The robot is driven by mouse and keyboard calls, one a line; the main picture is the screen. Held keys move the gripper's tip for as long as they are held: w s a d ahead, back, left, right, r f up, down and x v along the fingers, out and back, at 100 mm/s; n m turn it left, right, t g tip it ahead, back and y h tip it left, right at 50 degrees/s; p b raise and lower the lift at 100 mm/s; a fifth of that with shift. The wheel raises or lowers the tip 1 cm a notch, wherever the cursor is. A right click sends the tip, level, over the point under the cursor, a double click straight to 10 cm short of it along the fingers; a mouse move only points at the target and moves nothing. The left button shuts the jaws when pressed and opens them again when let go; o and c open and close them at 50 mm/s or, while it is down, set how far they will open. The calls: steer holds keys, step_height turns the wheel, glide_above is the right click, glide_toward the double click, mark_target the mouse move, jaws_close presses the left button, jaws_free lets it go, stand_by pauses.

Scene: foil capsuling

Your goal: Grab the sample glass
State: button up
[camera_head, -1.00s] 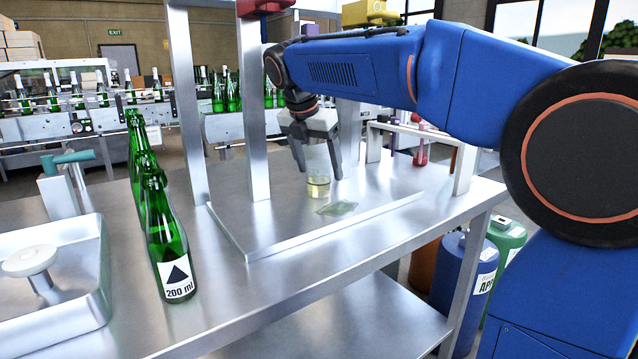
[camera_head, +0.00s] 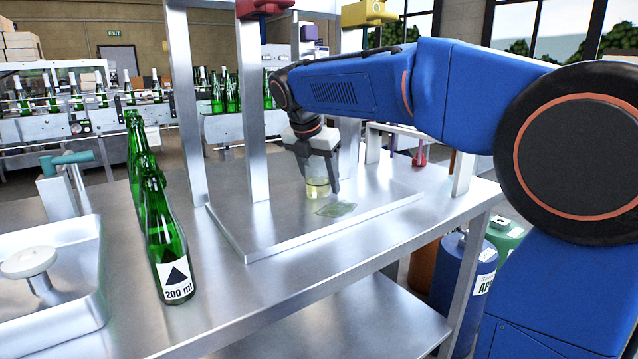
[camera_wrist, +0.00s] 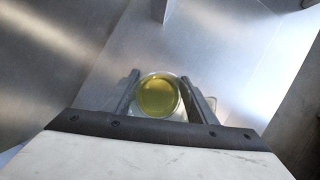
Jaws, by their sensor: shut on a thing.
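The sample glass (camera_head: 317,187) is a small clear glass with pale yellow liquid. It stands upright, at or very near the steel surface under the stand. My gripper (camera_head: 320,181) reaches down over it from above, with one finger on each side. In the wrist view the glass (camera_wrist: 159,97) sits between the two fingers of my gripper (camera_wrist: 165,96), seen from above with its round rim and yellow liquid. The fingers are shut on the glass. Whether its base touches the surface is hard to tell.
Several green bottles (camera_head: 166,240) stand in a row to the left. Steel posts (camera_head: 253,110) rise beside the gripper. A raised steel edge (camera_head: 335,228) runs in front, and the front table strip is clear.

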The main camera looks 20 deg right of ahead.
steer(key=shift+r, duration=0.25)
steer(key=shift+r, duration=1.15)
steer(key=s+a, duration=0.6)
steer(key=a, duration=0.1)
steer(key=s+a, duration=0.3)
steer(key=shift+a+r, duration=0.3)
steer(key=shift+r, duration=0.05)
steer(key=shift+s+a, duration=1.35)
steer(key=shift+a, duration=0.1)
steer(key=shift+s, duration=0.1)
